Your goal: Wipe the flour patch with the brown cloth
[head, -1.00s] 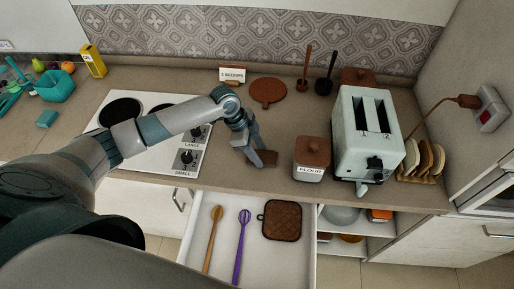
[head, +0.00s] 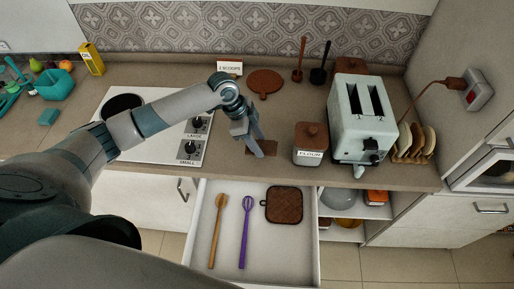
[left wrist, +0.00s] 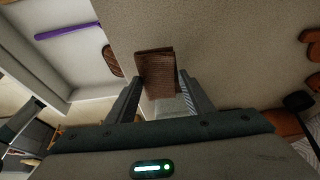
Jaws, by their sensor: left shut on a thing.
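The brown cloth (head: 268,147) is small and rectangular, at the counter between the stove and the flour canister. My left gripper (head: 257,150) is shut on it from above, and cloth shows on both sides of the fingers. In the left wrist view the cloth (left wrist: 155,68) sits between and beyond the fingertips of my left gripper (left wrist: 158,92), low over the beige counter or on it; I cannot tell which. I cannot make out a flour patch in either view; the cloth and gripper may hide it. My right gripper is not in view.
The flour canister (head: 310,147) stands close right of the cloth, with the toaster (head: 362,125) beyond it. The stove (head: 150,125) is to the left. An open drawer (head: 272,246) juts out below the counter. A round brown board (head: 265,82) lies behind.

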